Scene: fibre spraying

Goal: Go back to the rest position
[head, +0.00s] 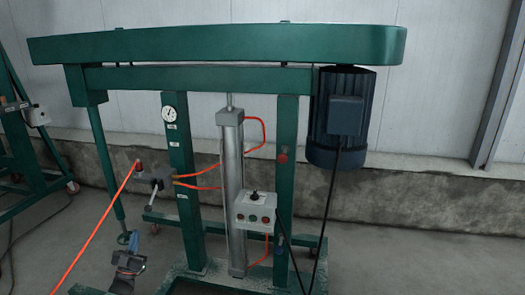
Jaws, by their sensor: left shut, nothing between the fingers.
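My left gripper (128,268) shows at the lower left of the head view, dark and small, just below the foot of the machine's thin green left post. It is shut with nothing visible between the fingers. A small blue part (134,241) shows right above it; I cannot tell what it belongs to. The green machine (215,45) stands in front of me with a long top housing. A white control box (255,211) with a knob and red buttons is at its middle. My right gripper is not in view.
A dark motor (340,115) hangs at the machine's right, with a black cable below. An orange hose (100,225) runs down at the left. Another green frame (25,160) stands at the far left. Bare concrete floor (420,260) is open at the right.

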